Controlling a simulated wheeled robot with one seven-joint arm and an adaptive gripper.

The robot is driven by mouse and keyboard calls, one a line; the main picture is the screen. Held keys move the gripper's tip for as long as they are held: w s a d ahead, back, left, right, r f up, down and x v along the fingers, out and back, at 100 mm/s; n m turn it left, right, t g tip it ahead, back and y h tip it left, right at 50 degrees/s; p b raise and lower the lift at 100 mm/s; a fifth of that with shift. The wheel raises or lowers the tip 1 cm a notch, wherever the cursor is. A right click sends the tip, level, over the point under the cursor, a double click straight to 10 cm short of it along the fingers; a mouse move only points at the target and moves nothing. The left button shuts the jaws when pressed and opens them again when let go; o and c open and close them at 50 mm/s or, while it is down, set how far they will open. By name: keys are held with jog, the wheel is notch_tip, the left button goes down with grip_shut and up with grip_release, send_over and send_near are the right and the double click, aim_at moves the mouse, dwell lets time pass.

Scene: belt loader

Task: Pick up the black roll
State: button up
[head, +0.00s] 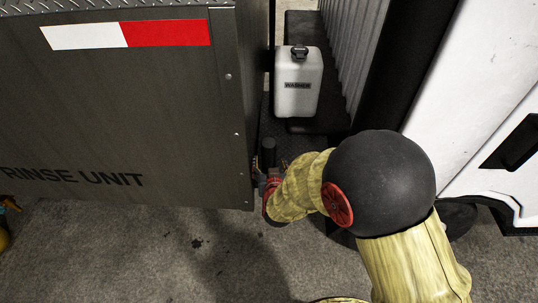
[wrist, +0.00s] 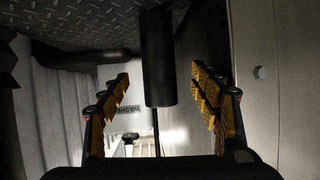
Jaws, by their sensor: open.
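The black roll (head: 268,149) is a dark cylinder standing in the narrow gap beside the grey box in the head view. In the wrist view the roll (wrist: 157,60) hangs down the middle of the picture, between my two yellow-padded fingers. My gripper (wrist: 160,85) is open, with a visible space on each side of the roll. In the head view my gripper (head: 269,170) is at the roll, partly hidden by my own wrist. The lower part of the roll is hidden there. Contact with the fingers does not show.
The grey rinse unit box (head: 120,100) stands close on the left. A white washer jug (head: 298,80) stands behind the roll on a dark step. A white vehicle panel (head: 480,100) and a black post (head: 400,70) bound the right. Bare floor (head: 120,250) lies in front.

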aim_at(269, 160)
jog(key=shift+s+a+f, duration=0.1)
jog(key=shift+a+f, duration=0.05)
jog(key=shift+f, duration=0.9)
jog(key=x, duration=0.5)
jog(key=r+b+x, duration=0.1)
jog(key=x, duration=0.1)
jog(key=shift+w+f, duration=0.2)
jog(key=shift+w, duration=0.3)
jog(key=c, duration=1.5)
jog(key=shift+t, duration=0.3)
